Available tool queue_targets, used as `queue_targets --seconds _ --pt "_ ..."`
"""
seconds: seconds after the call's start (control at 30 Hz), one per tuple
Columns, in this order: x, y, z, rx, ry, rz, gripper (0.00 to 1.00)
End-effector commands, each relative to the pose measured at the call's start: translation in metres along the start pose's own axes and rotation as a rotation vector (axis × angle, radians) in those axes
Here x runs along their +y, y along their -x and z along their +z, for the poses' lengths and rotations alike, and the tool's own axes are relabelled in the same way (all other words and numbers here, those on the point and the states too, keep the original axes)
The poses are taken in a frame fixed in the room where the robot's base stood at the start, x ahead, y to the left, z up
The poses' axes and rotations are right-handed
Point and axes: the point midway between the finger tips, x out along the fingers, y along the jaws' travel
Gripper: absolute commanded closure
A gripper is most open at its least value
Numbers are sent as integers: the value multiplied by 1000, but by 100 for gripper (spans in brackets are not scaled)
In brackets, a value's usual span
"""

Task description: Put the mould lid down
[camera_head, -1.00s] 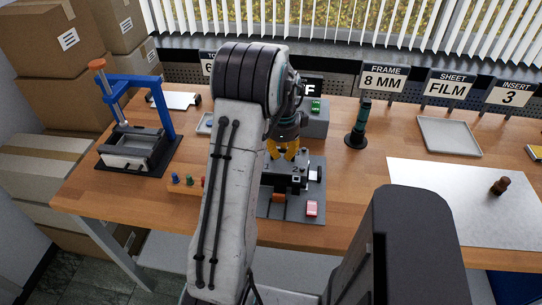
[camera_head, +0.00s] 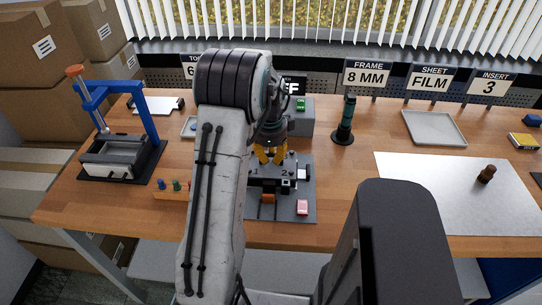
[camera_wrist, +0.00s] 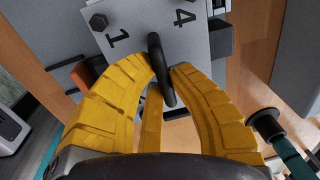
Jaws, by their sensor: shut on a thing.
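My gripper (camera_head: 270,155) has yellow fingers and is in the middle of the head view. In the wrist view its fingertips (camera_wrist: 161,68) are shut on the black ring-like handle of the mould lid. The lid (camera_wrist: 192,45) is a light grey plate marked 1 and 4, with dark bolts at its corners. In the head view my gripper is over a dark mould assembly on a grey base plate (camera_head: 290,212). My arm and fingers hide much of it, and I cannot tell whether the lid touches what is under it.
A blue-framed press (camera_head: 147,115) stands at left. A control box with a green button (camera_head: 301,105) is behind the mould. A teal-and-black upright tool (camera_head: 345,118), a shallow tray (camera_head: 437,128) and a pale sheet (camera_head: 430,205) with a brown knob (camera_head: 486,174) are at right.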

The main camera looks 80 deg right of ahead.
Motion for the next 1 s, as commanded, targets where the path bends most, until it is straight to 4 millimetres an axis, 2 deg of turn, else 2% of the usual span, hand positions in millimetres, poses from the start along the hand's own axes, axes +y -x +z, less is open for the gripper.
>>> queue_targets --seconds 0.1,0.13,0.37,0.73,0.9,1.0 --pt "-1 1 0 0 0 -3 100" --pt "0 0 0 0 0 0 82" --pt "0 0 0 0 0 0 62" --pt "0 5 0 0 0 0 62" --pt "-2 21 0 0 0 -4 62" --pt "-2 39 -1 1 0 -5 62"
